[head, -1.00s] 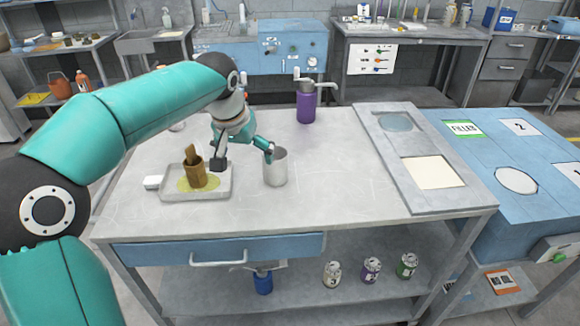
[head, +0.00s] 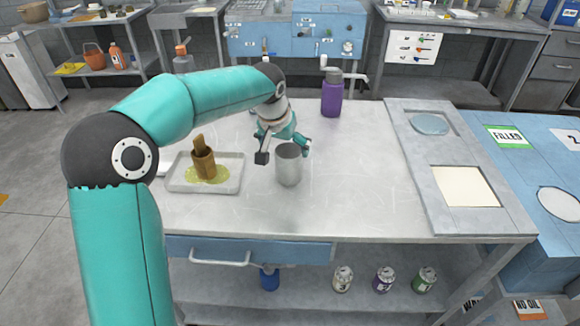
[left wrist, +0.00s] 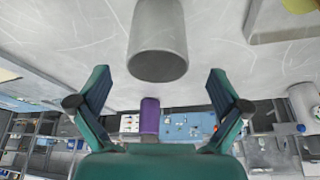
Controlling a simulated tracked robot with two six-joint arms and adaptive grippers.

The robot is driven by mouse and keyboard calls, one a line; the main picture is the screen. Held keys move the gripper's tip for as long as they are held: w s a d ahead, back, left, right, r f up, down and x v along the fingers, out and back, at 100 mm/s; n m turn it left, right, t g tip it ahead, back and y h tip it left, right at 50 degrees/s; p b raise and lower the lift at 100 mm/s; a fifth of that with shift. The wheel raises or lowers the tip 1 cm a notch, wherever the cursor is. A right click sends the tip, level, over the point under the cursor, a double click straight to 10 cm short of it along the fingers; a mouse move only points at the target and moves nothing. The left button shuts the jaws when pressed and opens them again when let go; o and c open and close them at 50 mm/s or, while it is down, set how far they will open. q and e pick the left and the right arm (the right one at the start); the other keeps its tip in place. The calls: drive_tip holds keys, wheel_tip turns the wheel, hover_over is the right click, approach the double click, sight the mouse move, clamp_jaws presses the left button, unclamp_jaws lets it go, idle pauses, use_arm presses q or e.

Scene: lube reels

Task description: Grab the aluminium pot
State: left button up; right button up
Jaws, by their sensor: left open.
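The aluminium pot (head: 289,166) is a plain grey metal cylinder standing upright on the grey workbench, right of the tray. In the left wrist view the pot (left wrist: 158,40) is at the top middle, ahead of and between the spread fingers. My left gripper (head: 284,150) is open and empty at the far side of the pot, its two fingers to either side of it in the head view. In the left wrist view the left gripper (left wrist: 158,88) shows a wide gap between its teal fingers. I cannot tell whether a finger touches the pot. My right gripper is not in view.
A tray (head: 176,185) with a brown cup and a yellow-green spill lies left of the pot. A purple bottle (head: 331,97) stands behind it. A raised panel (head: 410,160) lies on the bench's right side. The bench between pot and panel is clear.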

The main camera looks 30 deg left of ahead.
use_arm(q)
drive_tip(key=p+x, duration=0.1)
drive_tip(key=x, duration=0.7)
drive_tip(key=shift+d+f, duration=0.2)
drive_tip(key=shift+s, duration=0.15)
drive_tip(key=c, duration=1.1)
